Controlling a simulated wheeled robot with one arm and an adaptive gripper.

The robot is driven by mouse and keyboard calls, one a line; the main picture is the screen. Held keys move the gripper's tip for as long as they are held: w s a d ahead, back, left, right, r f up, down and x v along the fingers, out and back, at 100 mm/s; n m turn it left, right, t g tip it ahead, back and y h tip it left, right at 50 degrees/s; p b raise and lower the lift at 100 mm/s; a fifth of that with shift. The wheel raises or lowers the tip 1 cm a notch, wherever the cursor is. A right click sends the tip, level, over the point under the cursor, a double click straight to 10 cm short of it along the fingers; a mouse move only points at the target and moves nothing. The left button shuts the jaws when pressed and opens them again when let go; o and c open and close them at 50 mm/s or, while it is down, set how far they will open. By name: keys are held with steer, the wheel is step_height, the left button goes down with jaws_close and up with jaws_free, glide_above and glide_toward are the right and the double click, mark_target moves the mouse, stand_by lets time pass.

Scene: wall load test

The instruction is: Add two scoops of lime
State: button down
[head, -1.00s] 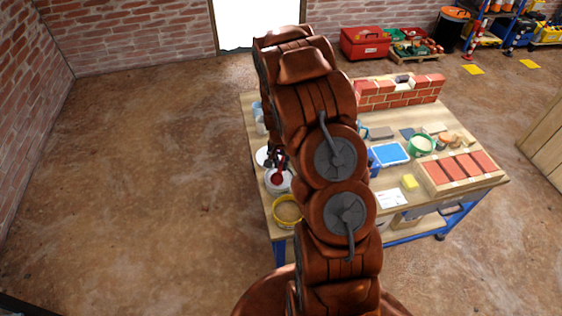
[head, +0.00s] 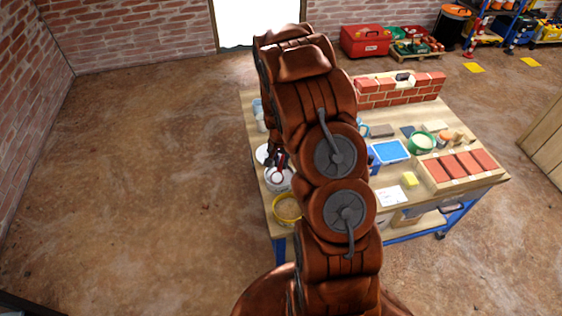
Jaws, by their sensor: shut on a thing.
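My gripper (head: 275,158) shows as a small dark shape at the left edge of the table, partly hidden by my arm. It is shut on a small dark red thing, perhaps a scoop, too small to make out. This is over a white bucket (head: 269,184), whose opening is partly covered by the gripper and the held thing. A yellow-rimmed bucket (head: 287,221) with tan contents stands in front of it. A green tub (head: 421,151) with pale contents stands at the right of the table. I cannot tell which container holds lime.
The wooden table (head: 440,202) also bears a blue tray (head: 390,152), a yellow sponge-like block (head: 410,180), a white sheet (head: 391,197), a crate of red bricks (head: 468,163) and a small brick wall (head: 400,93). The floor at left is clear.

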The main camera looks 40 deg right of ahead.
mark_target(281, 164)
steer(key=shift+r, duration=0.1)
steer(key=shift+r, duration=2.45)
steer(key=shift+d+m+y, duration=0.25)
steer(key=shift+m+y, duration=0.05)
steer(key=shift+m, duration=0.2)
steer(key=m+y, duration=0.1)
steer(key=s+d+m+y, duration=0.1)
steer(key=m, duration=0.1)
steer(key=d+m+y, duration=0.1)
steer(key=m, duration=0.1)
steer(key=shift+s+r+g+b, duration=0.15)
steer(key=shift+r+g+b, duration=0.15)
steer(key=shift+a, duration=0.1)
